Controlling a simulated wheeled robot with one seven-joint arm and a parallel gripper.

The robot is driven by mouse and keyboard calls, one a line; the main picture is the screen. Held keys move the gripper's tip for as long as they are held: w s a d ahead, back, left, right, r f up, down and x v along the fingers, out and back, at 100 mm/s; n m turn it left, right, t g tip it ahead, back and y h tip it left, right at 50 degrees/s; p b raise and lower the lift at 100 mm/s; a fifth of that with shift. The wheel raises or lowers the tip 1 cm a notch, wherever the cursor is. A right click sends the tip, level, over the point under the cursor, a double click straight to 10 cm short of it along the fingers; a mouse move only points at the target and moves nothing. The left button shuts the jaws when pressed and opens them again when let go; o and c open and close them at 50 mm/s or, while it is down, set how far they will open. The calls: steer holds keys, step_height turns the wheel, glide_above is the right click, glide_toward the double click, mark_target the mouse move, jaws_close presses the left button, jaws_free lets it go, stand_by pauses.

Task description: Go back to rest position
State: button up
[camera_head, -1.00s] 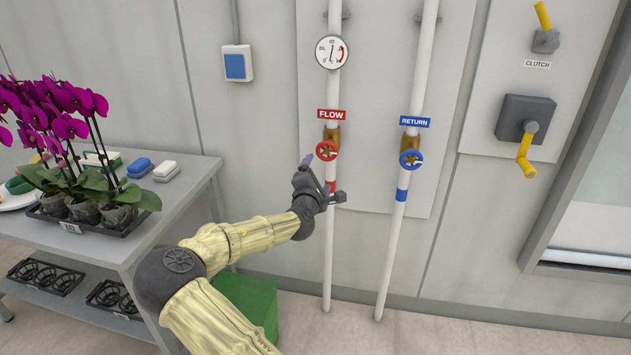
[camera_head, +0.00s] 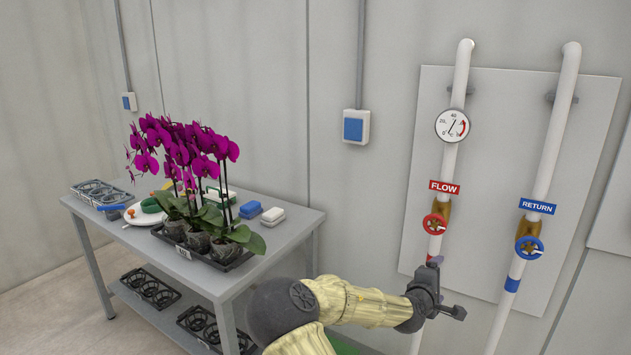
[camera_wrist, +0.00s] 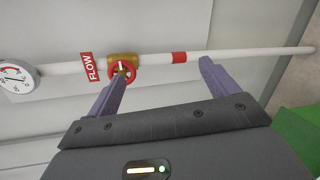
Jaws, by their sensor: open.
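My gripper (camera_head: 442,287) is at the lower right in the head view, in front of the white flow pipe and below the red valve wheel (camera_head: 435,224). In the wrist view my gripper (camera_wrist: 163,82) shows two purple-grey fingers spread apart with nothing between them. The red wheel (camera_wrist: 121,73) on its brass valve appears near the left fingertip in that view. I cannot tell the exact gap between finger and wheel. The arm is partly stretched out to the right.
A grey table (camera_head: 135,238) at left bears potted purple orchids (camera_head: 185,150) and blue and white blocks. The return pipe with its blue wheel (camera_head: 529,248) stands at right. A gauge (camera_head: 452,125) sits on the flow pipe. Something green (camera_wrist: 299,130) shows at the wrist view's right edge.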

steer(key=s+a+f+m+g+y, duration=0.2)
steer(key=s+f+m+g+y, duration=0.15)
steer(key=s+f, duration=0.2)
steer(key=s+a+f+m+g+y, duration=0.2)
steer(key=s+f+m, duration=0.2)
steer(key=s+m, duration=0.15)
steer(key=s+a+r+m+g+y, duration=0.2)
steer(key=s+a+r, duration=0.1)
steer(key=s+a, duration=0.5)
steer(key=s+a+r+m+g+y, duration=0.1)
steer(key=s+a+r+y, duration=0.15)
steer(key=s+a, duration=0.5)
steer(key=w+d+p+v, duration=0.2)
steer(key=p+v, duration=1.8)
steer(key=shift+w+r+p, duration=0.15)
steer(key=shift+r+p, duration=0.15)
steer(key=shift+r, duration=0.3)
